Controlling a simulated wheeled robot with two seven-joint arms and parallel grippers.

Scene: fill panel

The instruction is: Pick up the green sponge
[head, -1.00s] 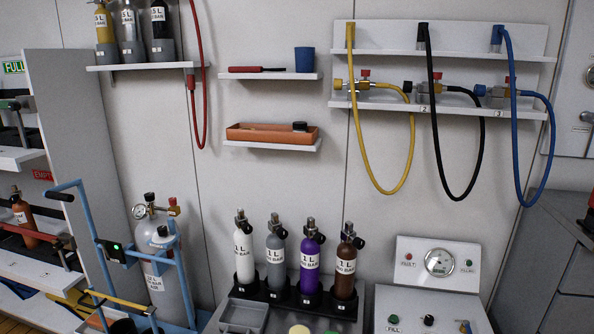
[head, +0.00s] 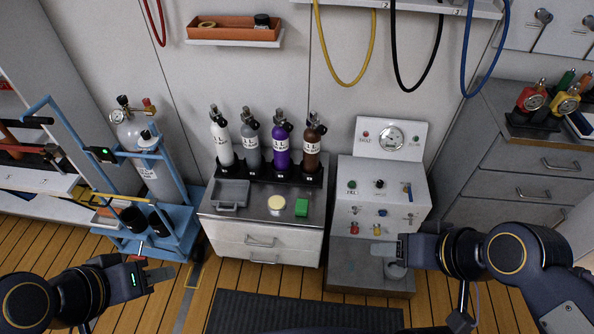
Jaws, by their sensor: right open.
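The green sponge (head: 302,207) is a small green block on top of the grey cabinet (head: 262,238), near its front right corner. It lies just right of a round container with a pale yellow top (head: 276,204). My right gripper (head: 392,248) is open, in front of the control panel, right of the sponge and lower in the picture, apart from it. My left gripper (head: 150,275) is at the lower left, over the floor and well away from the sponge. Its jaw opening is not clear from this angle.
Several small cylinders (head: 253,148) stand in a black rack behind the sponge. A grey tray (head: 232,193) sits to its left. The control panel (head: 380,190) stands right of the cabinet. A blue cylinder trolley (head: 175,220) stands at left. A dark mat (head: 300,312) lies in front.

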